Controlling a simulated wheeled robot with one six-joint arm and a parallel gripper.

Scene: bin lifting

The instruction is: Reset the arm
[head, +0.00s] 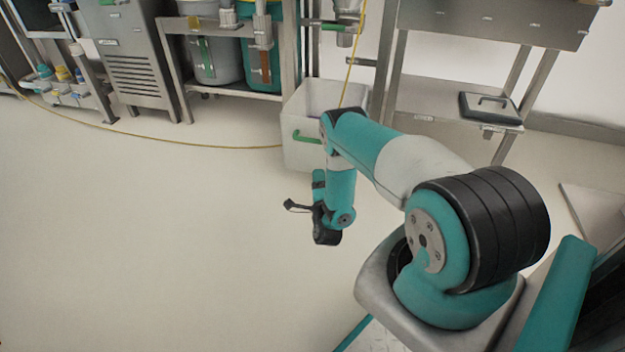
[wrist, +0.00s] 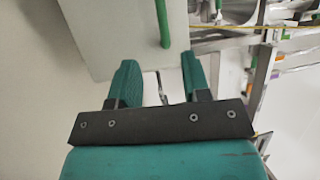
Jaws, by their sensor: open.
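My gripper (wrist: 158,62) shows in the wrist view with its two teal fingers apart and nothing between them. In the head view my arm bends down at the elbow, and its wrist end hangs over open floor in front of a white bin (head: 297,118). The fingers are too small there to make out. The bin stands on the floor by the metal racks, with a green handle (head: 306,137) on its near side. My arm hides part of the bin. In the wrist view the bin (wrist: 110,38) and its green handle (wrist: 163,22) lie beyond the fingertips, apparently apart from them.
A rack with a grey bucket (head: 216,55) and a teal bucket (head: 262,62) stands behind at left. A metal table (head: 430,102) with a dark lid-like plate (head: 491,107) on its lower shelf is at right. A yellow cable (head: 150,140) crosses the floor. The floor at left is clear.

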